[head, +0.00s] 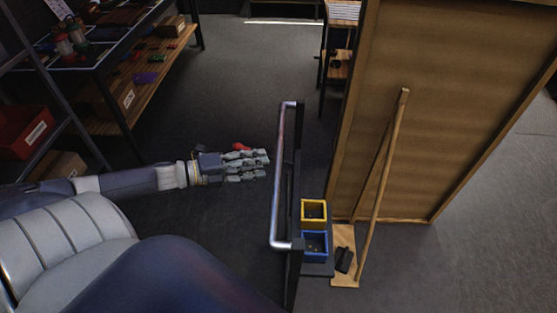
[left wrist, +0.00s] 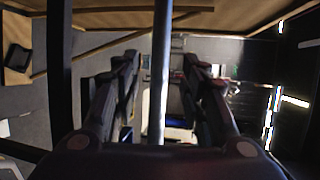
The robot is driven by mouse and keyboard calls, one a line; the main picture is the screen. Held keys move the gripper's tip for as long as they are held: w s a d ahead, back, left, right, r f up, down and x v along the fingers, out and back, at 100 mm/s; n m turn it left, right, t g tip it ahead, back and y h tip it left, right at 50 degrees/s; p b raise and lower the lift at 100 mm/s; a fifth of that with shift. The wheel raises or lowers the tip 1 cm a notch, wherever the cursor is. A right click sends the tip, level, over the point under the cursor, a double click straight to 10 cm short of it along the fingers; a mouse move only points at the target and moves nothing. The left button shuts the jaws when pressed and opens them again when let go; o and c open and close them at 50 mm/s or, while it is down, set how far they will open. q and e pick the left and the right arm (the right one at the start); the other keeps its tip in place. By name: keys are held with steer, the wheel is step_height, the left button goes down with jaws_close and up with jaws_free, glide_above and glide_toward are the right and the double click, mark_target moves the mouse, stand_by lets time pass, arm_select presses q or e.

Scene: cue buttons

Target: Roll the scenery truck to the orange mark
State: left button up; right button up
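The scenery truck stands right of centre in the head view. It has a tall wood-framed flat (head: 450,110) with a diagonal brace (head: 385,185) and an upright black frame carrying a silver push handle (head: 279,175). My left gripper (head: 266,164) is open, its fingertips just left of the handle. In the left wrist view the silver handle (left wrist: 161,70) runs upright between the two spread fingers (left wrist: 160,85); I cannot tell whether they touch it. My right gripper is not in view. No orange mark shows in either view.
A yellow bin (head: 313,212) and a blue bin (head: 314,246) sit behind the handle. A black block (head: 344,260) lies on the brace's foot. A shelf (head: 150,80) with boxes stands at the left, with a red bin (head: 25,130) nearer. The grey floor between is mostly clear.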

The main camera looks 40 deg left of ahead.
mark_target(278, 161)
arm_select(q)
steer(key=x, duration=0.6)
steer(key=shift+w+d+f, duration=0.1)
steer(key=shift+w, duration=0.2)
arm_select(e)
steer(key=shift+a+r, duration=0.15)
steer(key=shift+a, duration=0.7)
arm_select(q)
steer(key=shift+d, duration=0.1)
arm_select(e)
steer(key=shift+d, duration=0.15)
arm_select(q)
steer(key=shift+c, duration=0.4)
jaws_close()
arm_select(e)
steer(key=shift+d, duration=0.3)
